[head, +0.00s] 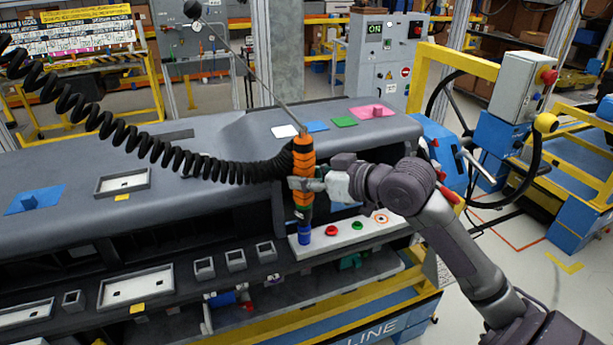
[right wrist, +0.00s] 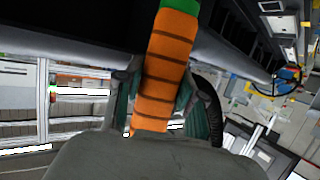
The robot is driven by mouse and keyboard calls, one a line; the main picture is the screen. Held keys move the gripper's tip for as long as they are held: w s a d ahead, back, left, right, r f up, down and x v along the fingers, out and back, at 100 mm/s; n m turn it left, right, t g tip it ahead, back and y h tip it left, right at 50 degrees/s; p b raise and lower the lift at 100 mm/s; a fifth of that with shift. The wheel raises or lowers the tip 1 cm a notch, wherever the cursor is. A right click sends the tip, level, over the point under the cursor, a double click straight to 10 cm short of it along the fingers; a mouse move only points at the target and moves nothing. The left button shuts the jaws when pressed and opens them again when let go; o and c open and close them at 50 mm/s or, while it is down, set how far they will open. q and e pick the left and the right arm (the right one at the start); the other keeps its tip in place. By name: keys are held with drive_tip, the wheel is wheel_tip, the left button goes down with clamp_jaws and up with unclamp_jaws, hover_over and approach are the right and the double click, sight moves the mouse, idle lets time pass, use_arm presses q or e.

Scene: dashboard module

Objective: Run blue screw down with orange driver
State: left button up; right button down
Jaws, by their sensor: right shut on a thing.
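The orange driver (head: 303,158) stands nearly upright over the left end of a white strip (head: 343,240) on the dashboard module. My right gripper (head: 304,185) is shut around its banded body, which also shows between the fingers in the right wrist view (right wrist: 168,70). The blue screw (head: 304,236) is at the strip's left end, directly under the driver's lower end. I cannot tell whether the driver's tip touches it. My left gripper is not in view.
A red screw (head: 331,230) and a green screw (head: 357,225) stand to the right on the strip. A black coiled hose (head: 130,135) runs from the driver to the upper left. A thin cable (head: 250,75) rises from its top. The grey dashboard (head: 225,145) spreads behind.

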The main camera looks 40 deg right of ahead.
drive_tip(key=shift+f+p, duration=0.3)
drive_tip(key=shift+p, duration=0.3)
idle(1.3)
